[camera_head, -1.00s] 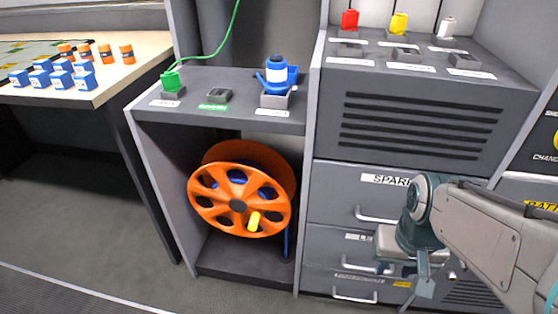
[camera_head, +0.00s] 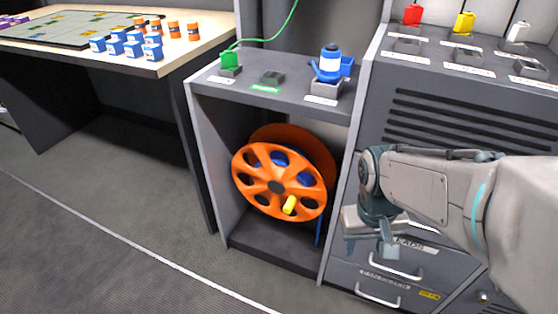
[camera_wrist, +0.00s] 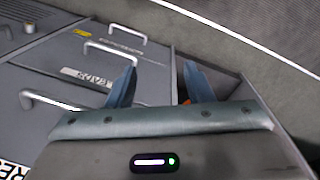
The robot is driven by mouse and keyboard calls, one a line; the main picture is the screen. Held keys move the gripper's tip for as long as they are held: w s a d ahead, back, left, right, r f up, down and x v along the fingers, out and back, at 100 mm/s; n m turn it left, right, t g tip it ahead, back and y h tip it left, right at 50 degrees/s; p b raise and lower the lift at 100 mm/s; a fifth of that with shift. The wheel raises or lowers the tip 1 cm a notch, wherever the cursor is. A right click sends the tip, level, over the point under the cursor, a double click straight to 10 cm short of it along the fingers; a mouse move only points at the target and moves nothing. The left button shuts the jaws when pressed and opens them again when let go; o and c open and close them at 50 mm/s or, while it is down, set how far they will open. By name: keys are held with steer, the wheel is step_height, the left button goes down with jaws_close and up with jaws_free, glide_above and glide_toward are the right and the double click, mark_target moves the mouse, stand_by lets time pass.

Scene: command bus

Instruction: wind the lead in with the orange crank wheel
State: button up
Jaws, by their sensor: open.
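The orange crank wheel (camera_head: 262,188) stands upright in the open bay of the grey cabinet, with several oval holes in its face. A yellow handle (camera_head: 290,205) sticks out low on its right side. Behind it is the orange reel (camera_head: 318,152) with blue lead (camera_head: 318,232) hanging at its right. My gripper (camera_head: 372,248) is open and empty, to the right of the wheel in front of the drawers, apart from it. In the wrist view its fingers (camera_wrist: 158,88) point toward the cabinet bottom, and a sliver of orange shows beside the right finger.
Drawers with protruding handles (camera_head: 378,292) lie behind my gripper. The bay's side wall (camera_head: 338,215) stands between gripper and wheel. A blue plug (camera_head: 330,66) and a green plug (camera_head: 229,61) sit on the shelf above. The floor in front of the bay is clear.

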steer(key=n+g, duration=0.1)
steer(key=n+t+h+p, duration=0.5)
steer(key=n+t+p, duration=1)
steer(key=n, duration=1.4)
glide_toward(286, 211)
steer(key=w+d+t+b, duration=0.1)
steer(key=w+b, duration=0.1)
steer(key=w, duration=0.1)
steer(key=w+d+f+t+b, duration=0.1)
steer(key=w+d+b, duration=0.1)
steer(key=w, duration=0.2)
steer(key=w+d+f+b, duration=0.1)
steer(key=w+b, duration=0.1)
steer(key=w, duration=0.1)
steer(key=shift+w+d+f+t, duration=0.2)
steer(key=shift+w+f+t, duration=0.05)
steer(key=shift+w+t, duration=0.15)
steer(key=shift+c, duration=0.4)
jaws_close()
